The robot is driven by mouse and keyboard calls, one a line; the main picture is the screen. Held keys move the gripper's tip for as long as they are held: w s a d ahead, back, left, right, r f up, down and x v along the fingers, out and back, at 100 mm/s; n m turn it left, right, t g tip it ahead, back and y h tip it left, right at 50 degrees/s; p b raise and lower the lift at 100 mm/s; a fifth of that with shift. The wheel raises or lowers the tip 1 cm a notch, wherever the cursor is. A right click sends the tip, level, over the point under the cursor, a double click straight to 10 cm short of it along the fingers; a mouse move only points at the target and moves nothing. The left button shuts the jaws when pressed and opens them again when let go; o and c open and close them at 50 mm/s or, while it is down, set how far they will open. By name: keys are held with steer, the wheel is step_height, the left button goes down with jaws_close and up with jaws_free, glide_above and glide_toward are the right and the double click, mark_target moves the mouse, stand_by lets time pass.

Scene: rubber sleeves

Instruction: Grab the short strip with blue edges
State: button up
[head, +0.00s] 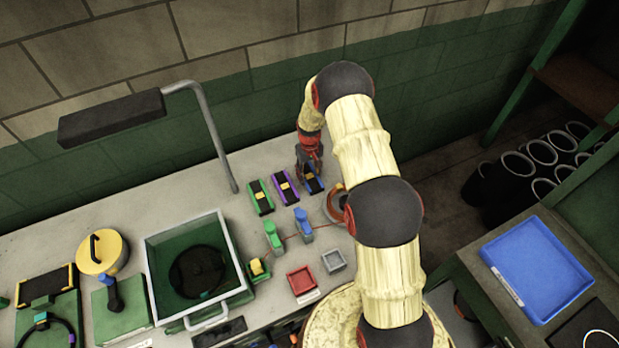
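The short dark strip with blue edges (314,186) lies on the grey bench in the head view, at the right end of a row of three. My gripper (310,172) points down right over it and hides its far part. The fingers are small and dark here, so I cannot tell whether they are apart, shut, or touching the strip. A similar strip with purple edges (286,188) lies just to the left, and one with green edges (261,198) lies left of that.
A green and a blue upright tool (303,225) stand in front of the strips. Red (302,281) and grey (334,262) small trays lie nearer. A grey-rimmed bin (160,290) and a bent lamp (212,130) stand left. A blue tray (540,270) lies far right.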

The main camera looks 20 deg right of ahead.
steer(key=c, duration=0.6)
